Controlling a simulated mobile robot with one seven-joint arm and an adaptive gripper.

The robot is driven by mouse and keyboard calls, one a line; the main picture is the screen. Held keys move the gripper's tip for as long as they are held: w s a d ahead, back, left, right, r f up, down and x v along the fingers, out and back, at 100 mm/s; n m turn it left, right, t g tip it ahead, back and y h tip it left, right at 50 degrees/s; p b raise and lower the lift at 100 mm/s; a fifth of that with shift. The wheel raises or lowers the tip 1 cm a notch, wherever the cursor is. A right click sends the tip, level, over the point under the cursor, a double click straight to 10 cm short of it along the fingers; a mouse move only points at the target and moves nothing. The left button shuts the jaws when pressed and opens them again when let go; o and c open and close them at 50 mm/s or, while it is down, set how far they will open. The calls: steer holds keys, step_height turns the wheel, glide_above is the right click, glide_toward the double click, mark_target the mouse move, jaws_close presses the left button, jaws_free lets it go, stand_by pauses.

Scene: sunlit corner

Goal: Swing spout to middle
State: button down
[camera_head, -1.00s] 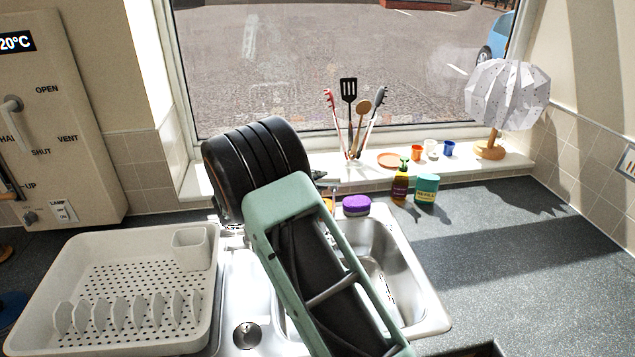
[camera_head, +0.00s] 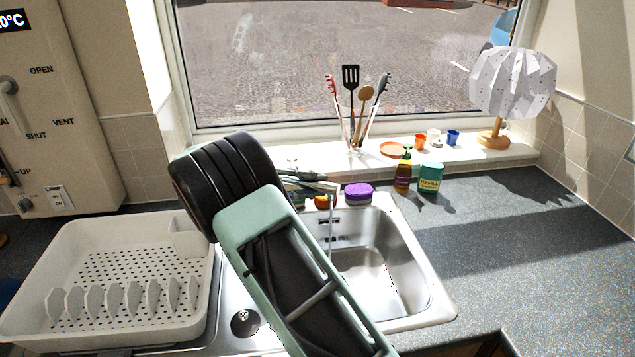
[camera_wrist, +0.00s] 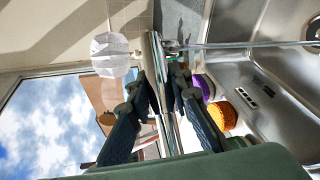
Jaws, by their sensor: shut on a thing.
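The chrome spout (camera_head: 328,187) reaches out over the sink, and a thin stream of water (camera_head: 329,225) falls from its end into the bowl. In the wrist view the spout (camera_wrist: 158,62) runs between the two dark fingers of my gripper (camera_wrist: 158,90), and the water shows as a pale line (camera_wrist: 240,45). My gripper is shut on the spout. In the head view my arm hides most of my gripper (camera_head: 304,177) and the base of the tap. The steel sink (camera_head: 425,285) has its bowl mostly to the right of my arm.
A purple sponge (camera_head: 358,194) and an orange item (camera_head: 325,201) lie behind the bowl. A soap bottle (camera_head: 403,172) and a teal tub (camera_head: 430,178) stand to the right. A white dish rack (camera_head: 110,235) stands left. Utensils (camera_head: 355,105) and a lamp (camera_head: 512,85) stand on the sill. The right counter is mostly clear.

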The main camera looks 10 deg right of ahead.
steer(key=shift+s+a+m+g, duration=0.6)
steer(key=shift+s+g, duration=0.2)
steer(key=shift+s, duration=0.05)
steer(key=c, duration=1.7)
jaws_free()
steer(key=shift+c, duration=0.2)
steer(key=v, duration=1.2)
steer(key=shift+f, duration=0.1)
